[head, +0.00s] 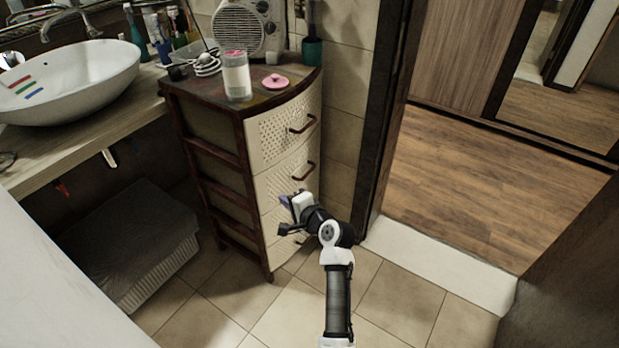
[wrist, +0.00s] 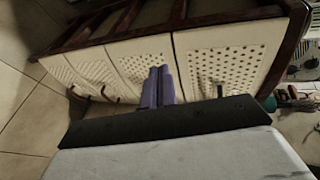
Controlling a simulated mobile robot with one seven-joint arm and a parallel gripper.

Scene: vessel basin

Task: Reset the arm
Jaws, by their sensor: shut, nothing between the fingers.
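My gripper (head: 284,214) is in front of the lower drawers of the cream drawer cabinet (head: 285,145) in the head view, at the end of my raised white and black arm. In the wrist view my gripper (wrist: 160,72) shows its two purple fingers side by side, shut with nothing between them. Behind the fingers are the cabinet's perforated drawer fronts (wrist: 225,58), turned sideways. I cannot tell how far the fingertips are from the drawer fronts.
A jar (head: 236,78), a pink lid (head: 275,81) and a heater (head: 247,27) stand on the cabinet. A white basin (head: 65,80) with coloured strips is on the left counter. A doorway with wooden floor (head: 470,190) opens right. Tiled floor (head: 205,325) lies clear in front.

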